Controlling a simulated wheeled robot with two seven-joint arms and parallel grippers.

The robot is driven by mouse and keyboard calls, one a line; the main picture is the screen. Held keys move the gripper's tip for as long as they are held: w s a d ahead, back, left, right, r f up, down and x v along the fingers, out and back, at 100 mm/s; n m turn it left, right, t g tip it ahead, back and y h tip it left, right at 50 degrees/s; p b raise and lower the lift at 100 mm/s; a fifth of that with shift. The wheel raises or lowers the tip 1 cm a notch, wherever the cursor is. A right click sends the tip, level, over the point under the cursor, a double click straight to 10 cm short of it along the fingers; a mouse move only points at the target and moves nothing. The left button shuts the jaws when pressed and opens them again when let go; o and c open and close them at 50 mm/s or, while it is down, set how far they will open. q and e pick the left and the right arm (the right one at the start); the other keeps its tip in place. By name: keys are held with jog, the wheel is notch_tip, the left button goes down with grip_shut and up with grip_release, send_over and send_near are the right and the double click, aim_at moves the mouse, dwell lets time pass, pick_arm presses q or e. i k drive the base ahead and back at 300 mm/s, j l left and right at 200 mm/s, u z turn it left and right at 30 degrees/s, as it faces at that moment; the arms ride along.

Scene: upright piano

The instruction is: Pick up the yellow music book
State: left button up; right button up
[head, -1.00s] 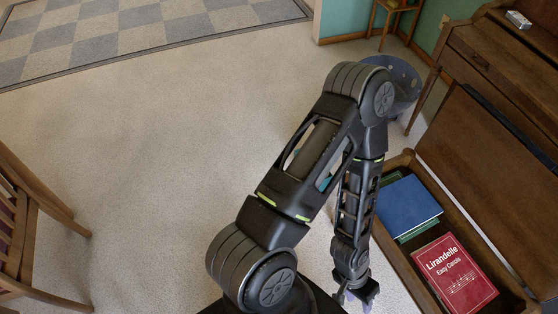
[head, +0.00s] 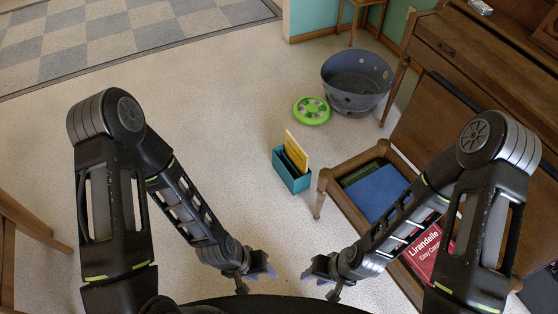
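The yellow music book (head: 296,150) stands upright, slightly tilted, in a small teal box (head: 293,181) on the floor. A dark item stands beside it in the box. My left gripper (head: 258,278) is in front of the box, lower in the picture and slightly left of it. My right gripper (head: 318,282) is lower and slightly right of the box. Both grippers are empty, with fingers that look spread, and neither touches the book.
The open piano bench (head: 319,197) stands right of the box, holding a blue book (head: 378,192) and a red book (head: 424,259). A green disc (head: 311,111) and a grey tub (head: 356,80) lie behind the box.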

aim_at(294, 151)
jog(key=i+z, duration=0.1)
jog(key=z, duration=0.35)
jog(key=j+z, duration=0.15)
jog(key=z, duration=0.3)
jog(key=j+z, duration=0.1)
jog(key=z, duration=0.3)
jog(key=i+j+z, duration=0.15)
jog(key=j+z, duration=0.2)
jog(key=j, duration=0.45)
jog(key=j+z, duration=0.4)
jog(key=j, duration=0.95)
jog(key=i, duration=0.05)
